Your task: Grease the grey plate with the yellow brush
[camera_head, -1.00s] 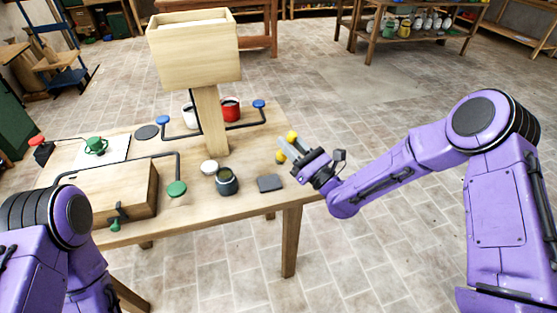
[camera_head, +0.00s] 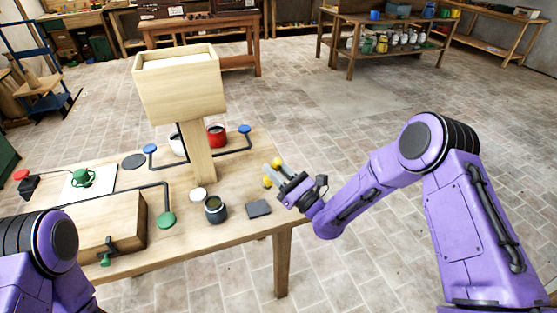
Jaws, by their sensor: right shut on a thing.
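My right gripper (camera_head: 274,174) is shut at the table's right edge, above the tabletop, with yellow parts of the brush (camera_head: 267,182) showing at its fingertips; the fingers hide the rest of it. A dark grey square piece (camera_head: 258,208) lies on the table just below the gripper, apart from it. A dark grey round disc (camera_head: 134,161) lies flat farther back at the left. I cannot tell which is the grey plate. An open dark jar (camera_head: 215,209) with olive contents stands left of the square piece. Only the arm of my left gripper shows, at lower left.
A wooden hopper (camera_head: 180,88) stands on a post on the table (camera_head: 240,235). Blue and green knobs on bent black rods, a wooden box (camera_head: 100,228), a white lid (camera_head: 198,194), and a red mug (camera_head: 216,134) stand around. The floor at right is open.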

